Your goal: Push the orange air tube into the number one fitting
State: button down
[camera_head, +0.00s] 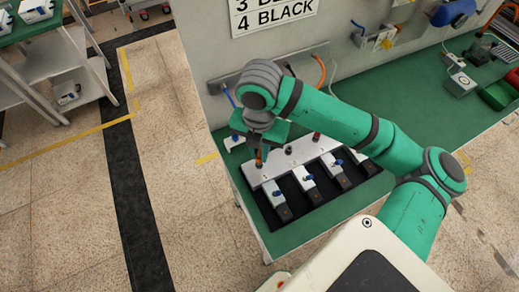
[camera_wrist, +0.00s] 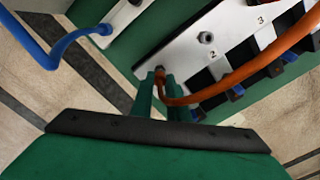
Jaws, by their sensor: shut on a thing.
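The orange air tube (camera_wrist: 245,72) curves in from the upper right of the wrist view, and its end is between the fingers of my gripper (camera_wrist: 159,90). My gripper is shut on the tube, at the left end of the white fitting strip (camera_wrist: 185,48). Labels 2 and 3 show on the strip; the number one label and fitting are hidden by the fingers and tube. The tube end meets the strip there, but I cannot tell how far in it sits. In the head view, the orange tube (camera_head: 258,158) shows below my gripper at the strip's left end (camera_head: 262,172).
A blue tube (camera_wrist: 62,45) runs to a separate white block left of the strip. Several white valves with blue fittings (camera_head: 308,182) stand on a black base in front of the strip. A wall (camera_head: 350,75) rises behind; green bench top (camera_head: 385,105) lies right.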

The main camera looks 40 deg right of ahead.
aim_at(259, 152)
jog(key=shift+f, duration=0.3)
jog(key=c, duration=1.6)
grip_release()
jog(key=shift+c, duration=0.2)
notch_tip(259, 152, up, 11)
jog(key=shift+f, duration=0.1)
